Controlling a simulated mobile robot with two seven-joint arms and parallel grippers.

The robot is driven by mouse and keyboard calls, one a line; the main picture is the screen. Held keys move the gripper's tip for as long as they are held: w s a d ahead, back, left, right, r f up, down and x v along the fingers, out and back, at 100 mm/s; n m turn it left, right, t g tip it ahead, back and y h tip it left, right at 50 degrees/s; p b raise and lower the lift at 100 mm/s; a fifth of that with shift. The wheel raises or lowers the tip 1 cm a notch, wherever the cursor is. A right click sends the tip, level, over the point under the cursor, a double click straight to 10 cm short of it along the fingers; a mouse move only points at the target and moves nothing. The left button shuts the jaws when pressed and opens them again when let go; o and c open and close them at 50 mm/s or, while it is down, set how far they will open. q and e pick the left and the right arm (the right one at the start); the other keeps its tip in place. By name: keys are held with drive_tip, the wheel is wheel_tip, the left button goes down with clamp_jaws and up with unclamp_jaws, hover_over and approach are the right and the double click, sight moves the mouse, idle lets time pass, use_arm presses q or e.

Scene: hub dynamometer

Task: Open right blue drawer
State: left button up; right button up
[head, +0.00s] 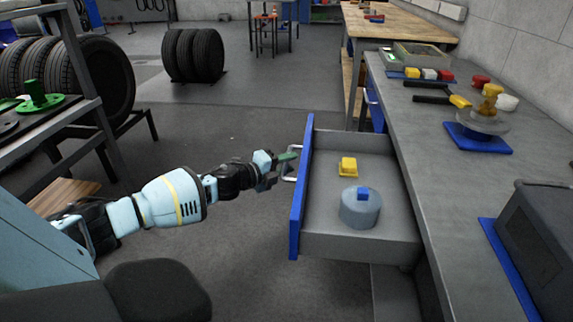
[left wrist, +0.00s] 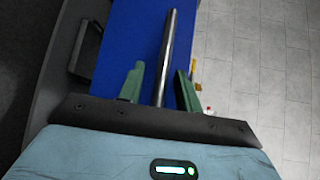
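The right blue drawer stands pulled out from the grey workbench, its blue front (head: 302,195) facing left and its grey inside visible. It holds a small yellow piece (head: 348,166) and a grey-blue cylinder (head: 360,210) with a blue knob. My left gripper (head: 284,164) is at the drawer's metal handle (head: 291,178). In the left wrist view the handle bar (left wrist: 167,55) runs between the green fingers (left wrist: 160,87), with a visible gap beside the left finger. The fingers look apart, around the bar. My right gripper is not in view.
The workbench top (head: 440,180) carries a blue-based yellow-handled part (head: 484,125), tools, small blocks and a dark box (head: 540,245). Another blue drawer front (head: 375,108) lies farther back. A tyre rack (head: 100,120) stands at left. The floor left of the drawer is clear.

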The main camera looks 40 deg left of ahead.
use_arm(q)
drive_tip(key=shift+s, duration=0.1)
drive_tip(key=s+a+r+p, duration=0.1)
drive_tip(key=s, duration=0.6)
drive_tip(key=shift+s, duration=0.2)
drive_tip(key=shift+r, duration=0.1)
idle(0.6)
